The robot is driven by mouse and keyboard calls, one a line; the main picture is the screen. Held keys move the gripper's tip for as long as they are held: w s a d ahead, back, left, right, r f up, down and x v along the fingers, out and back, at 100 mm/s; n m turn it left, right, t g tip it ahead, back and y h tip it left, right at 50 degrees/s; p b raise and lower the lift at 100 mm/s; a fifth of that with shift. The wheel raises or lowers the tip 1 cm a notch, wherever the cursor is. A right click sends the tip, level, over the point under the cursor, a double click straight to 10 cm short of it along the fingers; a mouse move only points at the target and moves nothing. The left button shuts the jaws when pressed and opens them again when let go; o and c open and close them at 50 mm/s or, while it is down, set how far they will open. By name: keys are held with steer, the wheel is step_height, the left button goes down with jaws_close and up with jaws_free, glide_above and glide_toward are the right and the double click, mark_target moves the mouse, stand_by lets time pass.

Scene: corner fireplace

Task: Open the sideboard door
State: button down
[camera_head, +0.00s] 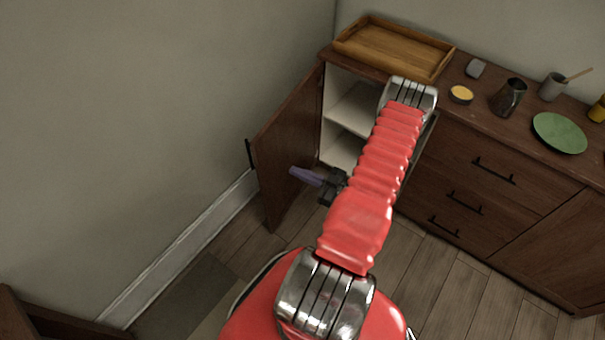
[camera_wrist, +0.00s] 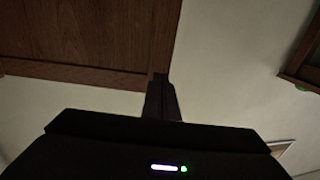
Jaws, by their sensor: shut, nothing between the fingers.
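The sideboard (camera_head: 465,150) is dark brown wood and stands against the back wall. Its left door (camera_head: 290,140) is swung wide open toward the left wall, with a black bar handle (camera_head: 250,154) on its outer face. The opening shows a pale interior with a shelf (camera_head: 352,112). My gripper (camera_head: 298,173) is shut and empty, in front of the door's inner face; whether it touches the door is unclear. In the wrist view my shut fingers (camera_wrist: 162,98) point toward a brown panel (camera_wrist: 85,35), seemingly the door, beside its edge.
A wooden tray (camera_head: 395,50), grey object (camera_head: 475,68), round yellow-topped item (camera_head: 461,94), dark mug (camera_head: 508,97), utensil cup (camera_head: 552,86) and green plate (camera_head: 559,133) stand on top. Brown furniture (camera_head: 40,322) is at lower left. Floor (camera_head: 445,275) is clear before the drawers.

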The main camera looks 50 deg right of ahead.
mark_target(262, 157)
steer(key=w, duration=0.3)
steer(key=w+a, duration=0.1)
steer(key=w, duration=0.3)
steer(key=w+a, duration=0.1)
steer(key=w, duration=0.2)
steer(key=shift+w, duration=0.35)
